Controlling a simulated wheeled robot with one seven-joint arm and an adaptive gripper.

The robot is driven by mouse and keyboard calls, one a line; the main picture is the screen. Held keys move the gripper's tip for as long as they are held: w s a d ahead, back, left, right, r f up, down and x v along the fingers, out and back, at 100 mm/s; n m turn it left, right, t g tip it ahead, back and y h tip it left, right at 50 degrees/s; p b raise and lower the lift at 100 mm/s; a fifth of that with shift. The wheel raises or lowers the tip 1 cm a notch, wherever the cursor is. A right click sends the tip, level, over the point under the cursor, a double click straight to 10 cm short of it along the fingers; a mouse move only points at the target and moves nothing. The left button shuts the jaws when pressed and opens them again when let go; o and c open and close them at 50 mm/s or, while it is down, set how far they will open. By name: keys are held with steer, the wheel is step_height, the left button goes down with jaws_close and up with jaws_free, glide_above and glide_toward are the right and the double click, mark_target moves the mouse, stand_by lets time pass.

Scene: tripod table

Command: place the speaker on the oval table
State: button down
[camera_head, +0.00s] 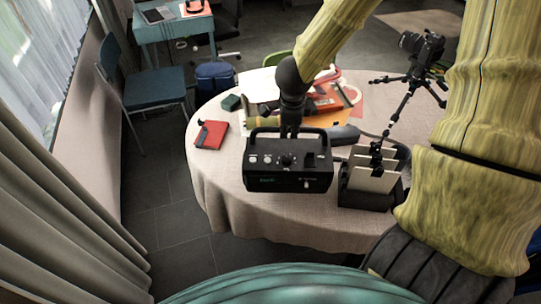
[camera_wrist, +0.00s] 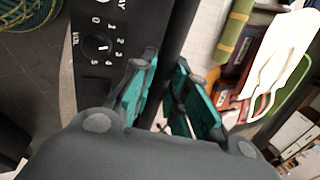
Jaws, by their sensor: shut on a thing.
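The speaker (camera_head: 288,172) is a black box with knobs on its front and a carry handle on top. It appears upright over the near-left part of the oval table (camera_head: 222,180), which has a pale cloth. I cannot tell whether its base touches the cloth. My gripper (camera_head: 290,131) comes down from above and is shut on the speaker's handle. In the wrist view the teal-padded fingers of my gripper (camera_wrist: 166,98) close around the dark handle bar, and the knobbed panel of the speaker (camera_wrist: 95,42) shows at left. The handle's grasped part is partly hidden.
A black holder with upright cards (camera_head: 368,188) stands close right of the speaker. A small tripod with a camera (camera_head: 415,75) is at the back right. A red notebook (camera_head: 211,135) and a green box (camera_head: 231,102) lie at left. Papers and a red item (camera_head: 325,103) lie behind.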

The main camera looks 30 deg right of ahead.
mark_target(271, 132)
steer(key=a, duration=0.1)
steer(key=w+a, duration=0.1)
steer(key=a, duration=0.1)
steer(key=a+p, duration=0.1)
steer(key=shift+w+a+r, duration=0.2)
steer(key=shift+w+a, duration=0.1)
steer(key=shift+w, duration=0.3)
steer(key=w+d+f+p, duration=0.2)
steer(key=w+d+p, duration=0.2)
steer(key=w, duration=0.2)
steer(key=w+d+f+p, duration=0.3)
steer(key=w+d+p, duration=0.1)
steer(key=w, duration=0.3)
steer(key=shift+w, duration=0.1)
steer(key=c, duration=1.6)
jaws_free()
steer(key=shift+f, duration=0.1)
steer(key=shift+c, duration=0.2)
steer(key=shift+o, duration=1.1)
